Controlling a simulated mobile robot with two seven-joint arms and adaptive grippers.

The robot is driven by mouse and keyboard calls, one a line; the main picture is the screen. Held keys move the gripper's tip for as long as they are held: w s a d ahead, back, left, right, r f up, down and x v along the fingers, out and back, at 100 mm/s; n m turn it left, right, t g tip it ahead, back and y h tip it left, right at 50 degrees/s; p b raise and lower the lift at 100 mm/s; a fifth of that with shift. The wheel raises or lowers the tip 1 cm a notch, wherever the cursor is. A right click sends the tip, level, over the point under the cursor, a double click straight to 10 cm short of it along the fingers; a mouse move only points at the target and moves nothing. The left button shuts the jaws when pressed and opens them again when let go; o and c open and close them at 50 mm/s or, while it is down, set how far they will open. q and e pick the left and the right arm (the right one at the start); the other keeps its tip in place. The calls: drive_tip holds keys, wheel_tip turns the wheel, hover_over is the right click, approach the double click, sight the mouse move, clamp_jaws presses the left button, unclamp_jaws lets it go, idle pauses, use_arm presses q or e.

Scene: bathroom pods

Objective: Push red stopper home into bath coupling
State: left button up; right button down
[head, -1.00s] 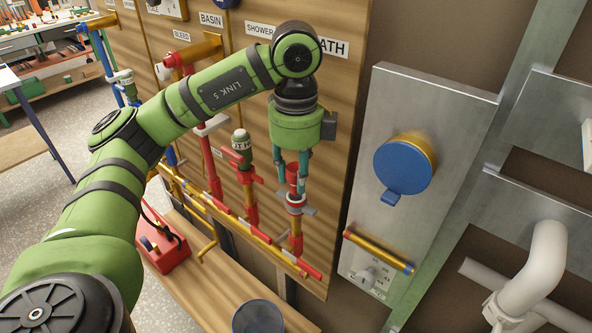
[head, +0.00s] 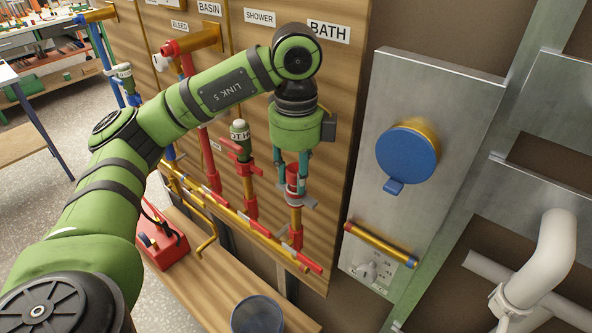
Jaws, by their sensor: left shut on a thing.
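The red stopper (head: 292,171) is upright between the teal fingers of my left gripper (head: 291,167), which is shut on it. The gripper points down from my green arm, under the BATH label (head: 328,31). The bath coupling (head: 297,199), with grey tabs and a red body, sits at the top of the bath pipe directly below. The stopper's lower end meets the coupling; how deep it sits is hard to tell. The gripper body hides the stopper's top. My right gripper is not in view.
A capped red riser (head: 243,165) stands close left of the gripper. A metal panel with a blue round cap (head: 407,158) is to the right. A red box (head: 163,246) and a blue-grey round container (head: 257,315) are on the wooden bench (head: 215,279).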

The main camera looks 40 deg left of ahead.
sight(296, 168)
use_arm(q)
drive_tip(key=shift+f, duration=0.4)
drive_tip(key=o, duration=1.1)
drive_tip(key=shift+o, duration=0.2)
drive_tip(key=shift+r, duration=0.1)
wheel_tip(296, 168, up, 12)
drive_tip(key=shift+f, duration=0.1)
